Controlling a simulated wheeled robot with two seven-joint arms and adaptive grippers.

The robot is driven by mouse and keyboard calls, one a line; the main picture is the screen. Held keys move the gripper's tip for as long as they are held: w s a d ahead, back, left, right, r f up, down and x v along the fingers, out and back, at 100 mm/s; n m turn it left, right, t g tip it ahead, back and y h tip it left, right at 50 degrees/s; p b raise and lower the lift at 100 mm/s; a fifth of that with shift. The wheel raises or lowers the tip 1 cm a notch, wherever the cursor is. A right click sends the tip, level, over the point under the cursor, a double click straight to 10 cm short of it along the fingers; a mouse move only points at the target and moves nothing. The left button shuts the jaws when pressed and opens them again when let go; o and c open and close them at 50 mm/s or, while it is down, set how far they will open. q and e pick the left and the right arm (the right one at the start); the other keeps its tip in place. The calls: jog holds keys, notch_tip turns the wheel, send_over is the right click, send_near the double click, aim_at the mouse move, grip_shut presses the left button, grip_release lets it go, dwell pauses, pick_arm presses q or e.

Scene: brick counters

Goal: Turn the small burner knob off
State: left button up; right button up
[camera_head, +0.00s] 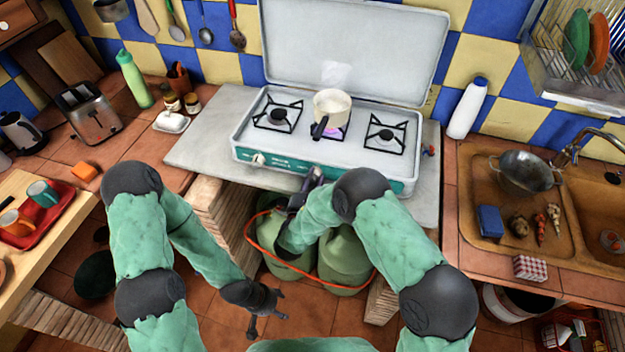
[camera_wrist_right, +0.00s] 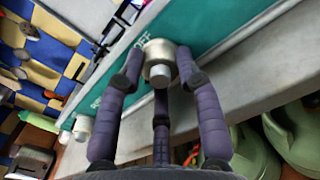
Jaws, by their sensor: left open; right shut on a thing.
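The camping stove (camera_head: 243,150) stands on the grey counter with its lid up. A cream pot (camera_head: 332,106) sits on the middle burner, where a purple-blue flame glows. My right gripper (camera_head: 308,183) is at the stove's green front panel. In the right wrist view, its fingers (camera_wrist_right: 160,75) are shut around a pale metal burner knob (camera_wrist_right: 158,50), with "OFF" printed beside it. Another knob (camera_head: 257,160) is at the panel's left and shows in the wrist view (camera_wrist_right: 82,127). My left gripper (camera_head: 268,312) is open and empty, low over the floor.
Green gas bottles (camera_head: 345,260) with an orange hose stand below the counter, close to my right arm. A white bottle (camera_head: 467,108) stands right of the stove. A toaster (camera_head: 88,112) and red tray (camera_head: 42,218) are at the left. The sink (camera_head: 560,225) is at the right.

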jog(key=shift+r, duration=0.2)
jog(key=shift+w+d+f+m+b, duration=0.1)
jog(key=shift+m+b, duration=0.6)
jog(key=shift+b, duration=0.35)
jog(key=m+b, duration=0.9)
jog(key=b, duration=0.4)
jog(key=shift+d+f+m, duration=0.1)
jog(key=shift+m, duration=0.3)
jog(key=shift+m+b, duration=0.4)
jog(key=shift+b, duration=0.05)
jog(key=shift+m+b, duration=0.35)
jog(key=shift+m, duration=2.85)
